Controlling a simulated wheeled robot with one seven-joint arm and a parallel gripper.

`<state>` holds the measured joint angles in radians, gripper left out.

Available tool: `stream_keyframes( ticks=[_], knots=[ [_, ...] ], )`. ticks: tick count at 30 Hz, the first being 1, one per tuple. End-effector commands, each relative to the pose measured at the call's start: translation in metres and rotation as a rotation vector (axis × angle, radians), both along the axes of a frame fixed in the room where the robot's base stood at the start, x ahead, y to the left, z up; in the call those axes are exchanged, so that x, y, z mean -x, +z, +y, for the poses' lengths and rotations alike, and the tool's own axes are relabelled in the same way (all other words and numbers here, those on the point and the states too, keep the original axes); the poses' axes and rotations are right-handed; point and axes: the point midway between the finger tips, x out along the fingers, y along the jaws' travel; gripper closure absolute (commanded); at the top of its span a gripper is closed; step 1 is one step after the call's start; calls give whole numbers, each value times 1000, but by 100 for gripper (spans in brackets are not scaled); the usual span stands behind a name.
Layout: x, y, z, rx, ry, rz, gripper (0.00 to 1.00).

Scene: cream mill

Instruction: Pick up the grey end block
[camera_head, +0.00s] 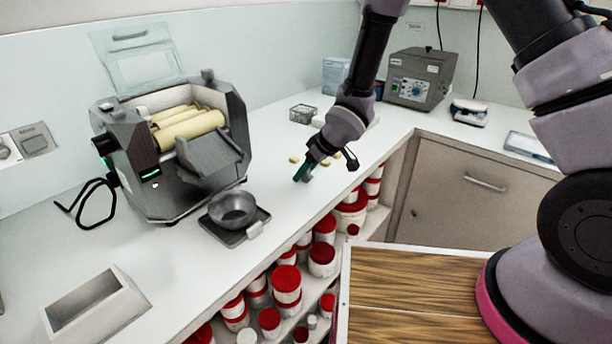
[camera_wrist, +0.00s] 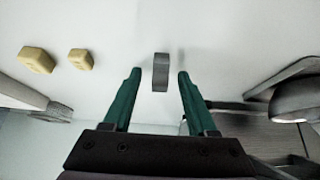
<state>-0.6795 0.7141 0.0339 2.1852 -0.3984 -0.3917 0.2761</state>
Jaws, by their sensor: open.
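The grey end block (camera_wrist: 160,72) is a small upright-looking slab on the white counter. In the wrist view it lies between the two green fingertips of my gripper (camera_wrist: 159,76), with a gap on each side. My gripper is open and not touching the block in that view. In the head view my gripper (camera_head: 304,173) points down at the counter near its front edge, and only a little grey of the block (camera_head: 309,178) shows beside the fingers. I cannot tell the exact height of the fingertips above the counter.
Yellow pieces (camera_head: 294,159) lie close by on the counter, two of them left of my gripper in the wrist view (camera_wrist: 37,60). A metal bowl (camera_head: 232,209) on a dark tray and the roller mill (camera_head: 175,145) stand to the left. Red-lidded jars (camera_head: 287,281) fill the shelves below.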

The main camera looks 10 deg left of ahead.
Motion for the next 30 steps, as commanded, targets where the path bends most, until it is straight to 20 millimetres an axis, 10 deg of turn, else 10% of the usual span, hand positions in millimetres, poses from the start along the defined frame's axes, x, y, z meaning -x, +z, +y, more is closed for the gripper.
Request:
stream_keyframes(
  ticks=[5, 9, 20, 30],
  knots=[
    [0, 0, 0, 0, 0, 0, 46],
    [0, 0, 0, 0, 0, 0, 99],
    [-1, 4, 0, -2, 0, -1, 100],
    [-2, 65, 0, -5, -4, -3, 100]
  ],
)
